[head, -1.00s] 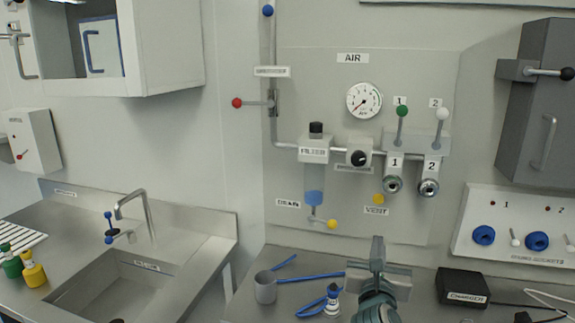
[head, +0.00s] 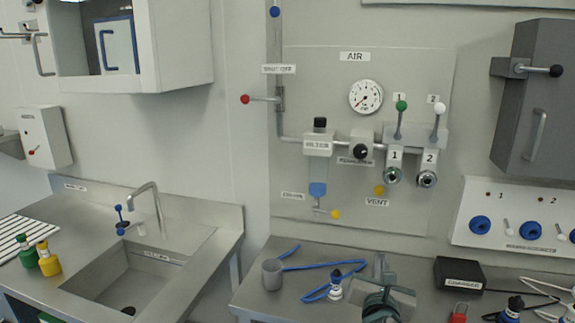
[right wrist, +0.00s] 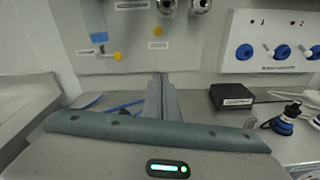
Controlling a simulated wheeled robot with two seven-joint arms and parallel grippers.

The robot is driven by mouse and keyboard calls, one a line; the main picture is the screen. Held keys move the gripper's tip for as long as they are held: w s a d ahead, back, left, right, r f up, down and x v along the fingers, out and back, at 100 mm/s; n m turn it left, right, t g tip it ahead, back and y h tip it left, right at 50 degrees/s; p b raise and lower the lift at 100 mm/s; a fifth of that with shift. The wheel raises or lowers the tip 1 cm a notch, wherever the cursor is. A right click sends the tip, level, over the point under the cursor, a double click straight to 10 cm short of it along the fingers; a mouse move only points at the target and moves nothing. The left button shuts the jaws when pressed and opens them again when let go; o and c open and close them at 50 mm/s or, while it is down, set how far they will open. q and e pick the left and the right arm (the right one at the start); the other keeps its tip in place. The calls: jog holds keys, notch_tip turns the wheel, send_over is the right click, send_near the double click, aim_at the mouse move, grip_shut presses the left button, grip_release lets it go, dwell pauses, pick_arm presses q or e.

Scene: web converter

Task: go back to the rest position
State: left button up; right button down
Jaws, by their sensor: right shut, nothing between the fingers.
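My right gripper (head: 380,265) shows at the bottom of the head view, in front of the bench below the air panel. Its fingers are together with nothing between them. In the right wrist view the shut fingers (right wrist: 162,97) stand upright at the middle, apart from the wall panel. My left gripper is in neither view.
A bench (head: 262,300) holds a grey cup (head: 272,274), a blue hose (head: 310,265) and a black charger box (head: 459,275). The air panel (head: 300,80) with gauge and valves is behind. A sink (head: 130,285) is at left, a grey cabinet (head: 535,95) at right.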

jog(key=s+d+f+m+g+y, duration=0.1)
jog(key=s+f+m+g, duration=0.2)
jog(key=s+f+m, duration=0.55)
jog(key=s+f+m+g+y, duration=0.1)
jog(key=s+f+m+g, duration=0.3)
jog(key=s+f, duration=0.7)
jog(key=s+f+m+g+y, duration=0.1)
jog(key=s+f+m+g, duration=0.1)
jog(key=s+f+m, duration=0.45)
jog(key=s+f+m+g+y, duration=0.15)
jog(key=s+m, duration=0.25)
jog(key=s, duration=0.5)
jog(key=s+f+m+g, duration=0.2)
jog(key=s+f+m, duration=0.2)
jog(key=s+m, duration=0.3)
notch_tip(320, 180, down, 30)
jog(key=s+f+n+g+b, duration=0.1)
jog(key=s+g+b, duration=0.1)
jog(key=s, duration=0.1)
jog(key=s+d+f+b, duration=0.1)
jog(key=s+d+f, duration=0.1)
jog(key=s+f, duration=1.5)
jog(key=shift+s+d+f+n+g+b, duration=0.35)
jog(key=shift+s+d+f+g, duration=0.1)
jog(key=shift+f, duration=0.5)
